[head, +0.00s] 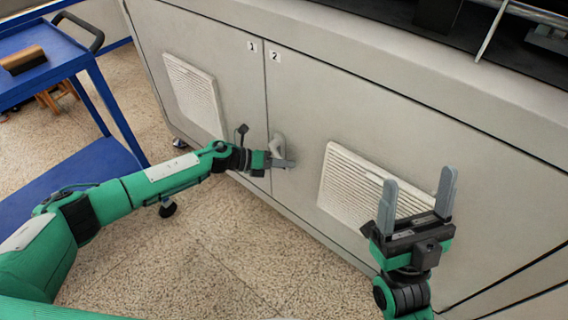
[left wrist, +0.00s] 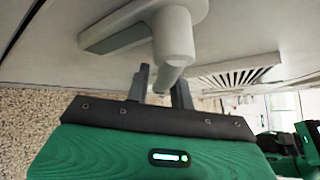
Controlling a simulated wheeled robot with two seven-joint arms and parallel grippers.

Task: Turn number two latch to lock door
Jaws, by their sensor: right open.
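The number two latch (head: 278,144) is a light grey handle on the grey cabinet door marked 2 (head: 275,56), just right of the seam between the doors. In the left wrist view the latch (left wrist: 174,35) shows a rounded knob with a flat bar reaching left. My left gripper (head: 284,162) is at the latch. Its fingers (left wrist: 163,88) are drawn fairly close together, with the end of the handle between them. My right gripper (head: 418,205) is open and empty, fingers up, in front of the right door's vent.
The door marked 1 (head: 252,46) is left of the seam, with its own vent (head: 192,95). The right door's vent (head: 350,185) is behind my right gripper. A blue cart (head: 35,75) with a brush-like block stands at left. The speckled floor in front is mostly clear.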

